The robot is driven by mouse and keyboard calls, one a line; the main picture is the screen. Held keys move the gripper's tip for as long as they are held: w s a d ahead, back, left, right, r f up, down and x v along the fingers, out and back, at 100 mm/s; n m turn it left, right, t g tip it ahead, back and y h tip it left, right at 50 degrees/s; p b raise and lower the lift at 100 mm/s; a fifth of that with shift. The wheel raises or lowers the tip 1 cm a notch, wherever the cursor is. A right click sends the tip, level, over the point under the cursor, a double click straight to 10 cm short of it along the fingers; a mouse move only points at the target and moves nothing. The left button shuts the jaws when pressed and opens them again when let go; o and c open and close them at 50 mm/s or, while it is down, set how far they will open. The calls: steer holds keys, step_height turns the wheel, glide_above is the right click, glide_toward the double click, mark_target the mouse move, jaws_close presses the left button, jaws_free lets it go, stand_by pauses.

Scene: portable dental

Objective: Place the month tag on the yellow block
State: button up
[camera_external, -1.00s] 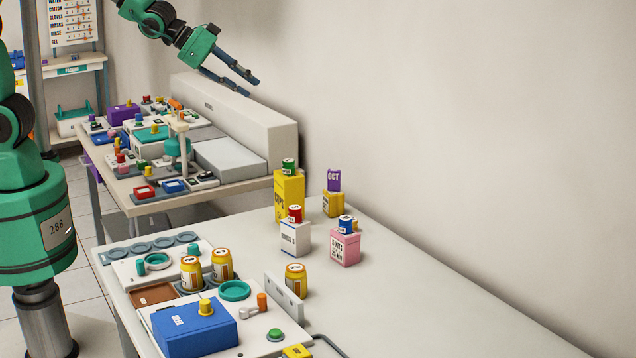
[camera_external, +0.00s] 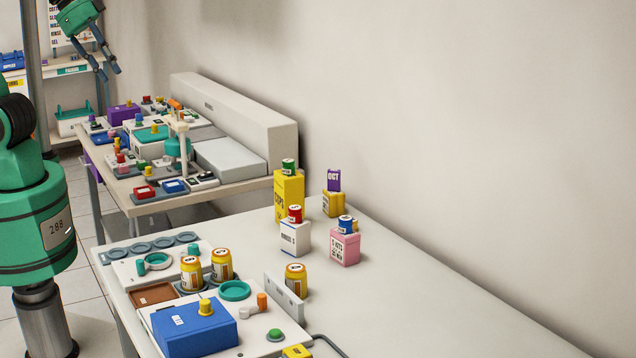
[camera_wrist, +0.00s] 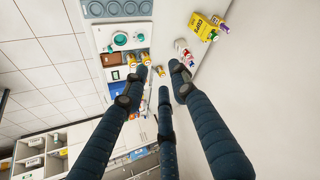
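A purple month tag (camera_external: 334,180) marked OCT stands upright on top of the small yellow block (camera_external: 333,204), near the wall on the near table. My gripper (camera_external: 108,72) is at the upper left of the external view, far from the tag and block, with its fingers apart and pointing down. In the wrist view my gripper (camera_wrist: 157,75) also shows spread fingers with nothing held between them.
A tall yellow box (camera_external: 289,198) with a green-banded jar stands left of the small block. A white box (camera_external: 295,239) and a pink box (camera_external: 345,248) stand in front, each topped by a jar. The near table (camera_external: 440,300) is clear at right.

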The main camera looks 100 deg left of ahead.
steer(key=s+d, duration=0.2)
steer(key=s, duration=0.3)
steer(key=shift+s+d+f+g+h, duration=0.25)
steer(key=shift+s+d+g+h, duration=0.1)
steer(key=shift+g+h, duration=0.05)
stand_by(0.8)
